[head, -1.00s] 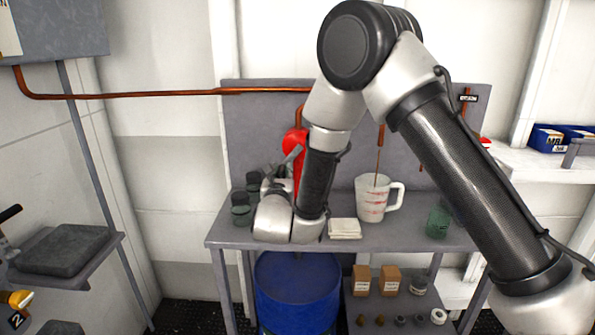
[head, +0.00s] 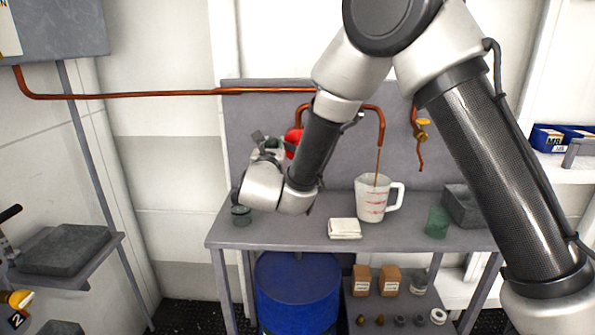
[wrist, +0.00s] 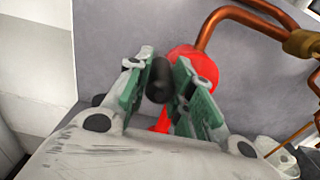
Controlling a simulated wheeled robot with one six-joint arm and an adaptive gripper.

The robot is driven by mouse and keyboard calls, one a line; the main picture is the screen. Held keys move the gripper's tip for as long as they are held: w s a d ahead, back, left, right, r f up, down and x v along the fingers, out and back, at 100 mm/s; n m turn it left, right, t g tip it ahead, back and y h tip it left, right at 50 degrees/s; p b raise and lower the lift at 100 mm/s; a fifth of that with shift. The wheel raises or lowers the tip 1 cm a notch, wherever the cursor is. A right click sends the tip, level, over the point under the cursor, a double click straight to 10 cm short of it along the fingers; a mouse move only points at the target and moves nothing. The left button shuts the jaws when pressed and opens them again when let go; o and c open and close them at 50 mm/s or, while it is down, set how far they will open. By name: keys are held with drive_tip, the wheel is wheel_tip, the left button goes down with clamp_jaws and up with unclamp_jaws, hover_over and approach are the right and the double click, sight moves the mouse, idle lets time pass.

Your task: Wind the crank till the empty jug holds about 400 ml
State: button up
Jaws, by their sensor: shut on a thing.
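The red pump (head: 293,138) stands at the back of the bench, mostly hidden behind my arm in the head view. In the wrist view its round red body (wrist: 205,68) shows behind the black crank handle (wrist: 160,80). My gripper (wrist: 158,84) has its green-padded fingers shut on either side of that handle. The clear jug (head: 371,205) with red markings stands upright under the copper spout (head: 381,125). A thin brown stream (head: 377,160) falls from the spout into the jug. The liquid level is too unclear to read.
A folded white cloth (head: 344,229) lies left of the jug. A green glass (head: 437,222) and a grey bin (head: 463,205) stand to its right. Another green jar (head: 241,214) is at the bench's left end. A blue drum (head: 297,290) stands below.

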drive_tip(key=d+r, duration=0.4)
drive_tip(key=d, duration=0.3)
drive_tip(key=shift+r, duration=0.35)
drive_tip(key=shift+s+d+f, duration=0.1)
drive_tip(key=shift+d+f, duration=0.15)
drive_tip(key=shift+d, duration=0.45)
drive_tip(key=shift+d+f, duration=0.25)
drive_tip(key=shift+d, duration=0.45)
drive_tip(key=shift+s+d+f, duration=0.1)
drive_tip(key=shift+d+f, duration=0.15)
drive_tip(key=shift+d, duration=0.45)
drive_tip(key=shift+d+f, duration=0.4)
drive_tip(key=shift+f, duration=0.3)
drive_tip(key=shift+d+f, duration=0.45)
drive_tip(key=shift+f, duration=0.2)
drive_tip(key=shift+d+f, duration=0.4)
drive_tip(key=shift+f, duration=0.3)
drive_tip(key=shift+a+f, duration=0.15)
drive_tip(key=shift+f, duration=2.15)
drive_tip(key=shift+f, duration=0.1)
drive_tip(key=shift+f, duration=0.1)
